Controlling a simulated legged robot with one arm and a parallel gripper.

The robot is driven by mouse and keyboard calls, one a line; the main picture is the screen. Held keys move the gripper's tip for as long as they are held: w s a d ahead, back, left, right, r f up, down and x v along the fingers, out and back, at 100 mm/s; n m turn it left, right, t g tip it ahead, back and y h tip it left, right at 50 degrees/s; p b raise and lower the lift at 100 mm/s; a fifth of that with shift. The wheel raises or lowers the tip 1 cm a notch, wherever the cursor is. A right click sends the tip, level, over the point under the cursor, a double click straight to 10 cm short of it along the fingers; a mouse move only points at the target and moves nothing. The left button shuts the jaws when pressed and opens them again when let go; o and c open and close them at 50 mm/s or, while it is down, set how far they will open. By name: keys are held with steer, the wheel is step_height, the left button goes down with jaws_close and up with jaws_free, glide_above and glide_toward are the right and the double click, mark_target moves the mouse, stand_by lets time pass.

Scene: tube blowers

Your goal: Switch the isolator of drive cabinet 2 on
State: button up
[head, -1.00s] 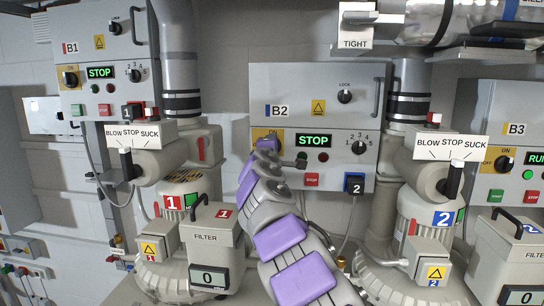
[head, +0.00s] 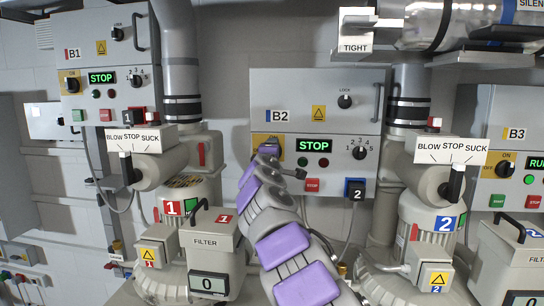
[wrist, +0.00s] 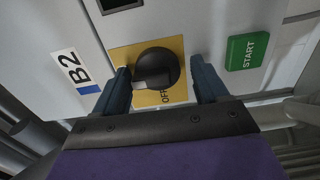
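Drive cabinet B2 (head: 290,92) is a grey wall box with a green STOP display. Its isolator is a black rotary knob (wrist: 157,69) on a yellow plate (wrist: 178,46). In the wrist view the OFF mark shows beside the knob's handle; I see no ON mark there. My gripper (wrist: 160,84) is open, with one dark finger on each side of the knob. A narrow gap shows on the right; I cannot tell whether the left finger touches. In the head view my gripper (head: 270,148) hides most of the isolator, while the yellow plate's corner (head: 259,141) shows.
A green START button (wrist: 247,52) lies just right of the right finger. On B2 are a red STOP button (head: 312,185), a selector knob (head: 359,153) and a blue plug (head: 355,188). Blower 1 (head: 185,185) and blower 2 (head: 432,210) stand on either side.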

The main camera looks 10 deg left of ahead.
steer(key=shift+o, duration=0.6)
steer(key=shift+r, duration=0.1)
steer(key=shift+s, duration=0.15)
steer(key=s+b, duration=0.1)
steer(key=s, duration=1.6)
steer(key=shift+a+b, duration=0.35)
steer(key=shift+b, duration=0.05)
